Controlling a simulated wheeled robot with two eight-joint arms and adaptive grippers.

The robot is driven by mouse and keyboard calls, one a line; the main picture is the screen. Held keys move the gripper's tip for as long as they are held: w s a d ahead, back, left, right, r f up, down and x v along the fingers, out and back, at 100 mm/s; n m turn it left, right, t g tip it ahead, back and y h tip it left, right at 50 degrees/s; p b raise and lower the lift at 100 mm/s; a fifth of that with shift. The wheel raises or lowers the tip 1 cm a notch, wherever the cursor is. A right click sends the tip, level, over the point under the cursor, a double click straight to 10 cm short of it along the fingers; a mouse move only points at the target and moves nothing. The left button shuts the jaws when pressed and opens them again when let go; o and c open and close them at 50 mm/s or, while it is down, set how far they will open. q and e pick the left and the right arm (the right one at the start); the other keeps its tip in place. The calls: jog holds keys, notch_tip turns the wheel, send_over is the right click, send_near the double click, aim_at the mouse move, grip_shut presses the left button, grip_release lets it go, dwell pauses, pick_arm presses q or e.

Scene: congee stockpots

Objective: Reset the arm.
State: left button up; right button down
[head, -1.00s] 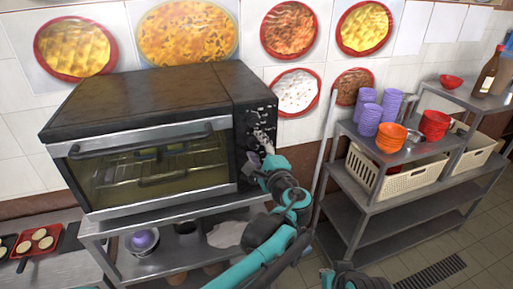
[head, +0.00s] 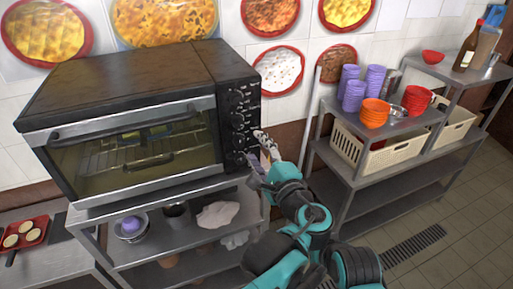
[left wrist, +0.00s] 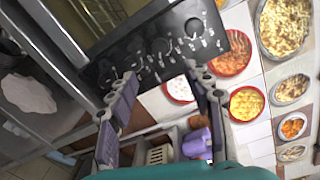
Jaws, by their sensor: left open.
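My left gripper (head: 262,150) is open and empty in the head view. It is in front of the lower right edge of the oven's control panel (head: 240,115), and the picture suggests a gap. In the left wrist view, its two fingers (left wrist: 163,80) stand apart. Beyond them the black knob panel (left wrist: 150,45) shows at the upper left, with several knobs. The black oven (head: 130,130) has its glass door shut and stands on a metal shelf unit. My right gripper is not seen.
A metal shelf (head: 345,190) to the right holds purple cups (head: 354,95), orange bowls (head: 374,112) and a cream basket (head: 375,158). A white cloth (head: 217,214) lies below the oven. A red tray (head: 27,233) is at the far left. Open floor (head: 450,215) is at the right.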

pick_arm(q)
jog(key=s+a+f+n+g+h+b, duration=0.1)
jog(key=s+a+f+n+g+b, duration=0.25)
jog(key=a+f, duration=0.65)
jog(key=s+a+f+n+g+b, duration=0.3)
jog(key=a+f+n+g+b, duration=0.15)
jog(key=a+f, duration=0.5)
jog(key=s+a+f+n+g+h+b, duration=0.1)
jog(key=s+a+f+n+h+b, duration=0.1)
jog(key=s+f+n+h+b, duration=0.3)
jog(key=s+f+n, duration=0.4)
jog(key=s+f, duration=0.1)
jog(key=f, duration=0.4)
jog(key=shift+a+n, duration=0.2)
jog(key=shift+n, duration=0.2)
jog(key=shift+r, duration=0.1)
